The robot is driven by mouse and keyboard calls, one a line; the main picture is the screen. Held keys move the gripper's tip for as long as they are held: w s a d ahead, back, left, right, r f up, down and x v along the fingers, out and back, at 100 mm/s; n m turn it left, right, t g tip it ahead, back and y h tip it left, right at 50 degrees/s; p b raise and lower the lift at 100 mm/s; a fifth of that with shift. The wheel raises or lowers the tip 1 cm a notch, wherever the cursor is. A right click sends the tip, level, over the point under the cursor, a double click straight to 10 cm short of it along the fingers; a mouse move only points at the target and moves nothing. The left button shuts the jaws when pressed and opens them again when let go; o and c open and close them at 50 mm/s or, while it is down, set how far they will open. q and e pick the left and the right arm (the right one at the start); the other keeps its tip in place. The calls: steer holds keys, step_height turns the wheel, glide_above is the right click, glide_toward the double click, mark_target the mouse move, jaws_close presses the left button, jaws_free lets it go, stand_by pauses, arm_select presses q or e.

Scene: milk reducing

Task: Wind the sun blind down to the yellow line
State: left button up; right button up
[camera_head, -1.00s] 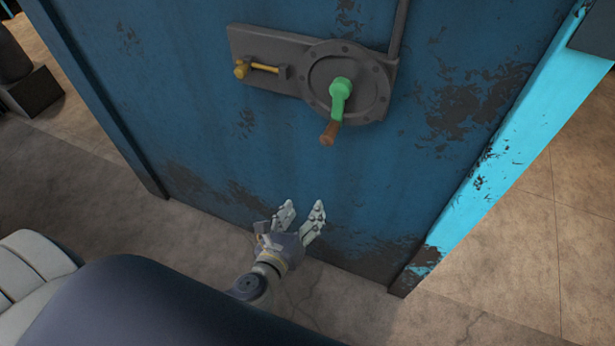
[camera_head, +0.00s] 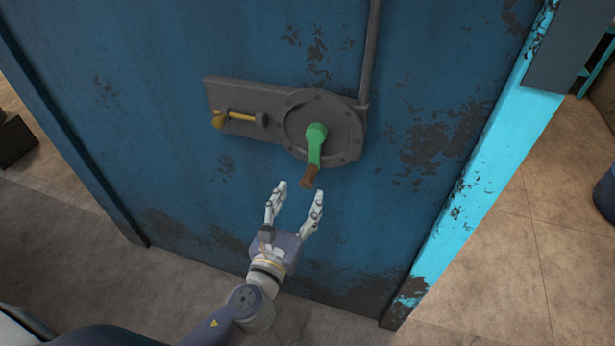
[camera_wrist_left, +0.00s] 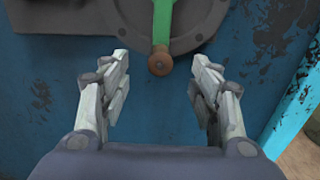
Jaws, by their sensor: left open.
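A green crank (camera_head: 315,144) with a brown handle (camera_head: 309,177) is mounted on a round grey plate (camera_head: 345,126) on the blue panel. The crank hangs downward. My left gripper (camera_head: 297,188) is open and empty, just below the handle, its fingers pointing up at it. In the left wrist view the brown handle (camera_wrist_left: 160,62) shows beyond the fingertips, centred between the two open fingers (camera_wrist_left: 159,62). No touch is visible. The blind and the yellow line are not in view. My right gripper is not in view.
A yellow lever (camera_head: 238,117) sits on the grey bracket left of the crank. A grey pipe (camera_head: 370,50) runs up from the plate. The blue panel (camera_head: 200,200) has worn patches, with a cyan edge (camera_head: 470,190) at right.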

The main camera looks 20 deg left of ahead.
mark_target(305, 186)
arm_select(q)
steer(key=shift+w+d+p, duration=0.1)
steer(key=shift+w+p, duration=0.55)
steer(key=shift+w, duration=2.75)
jaws_close()
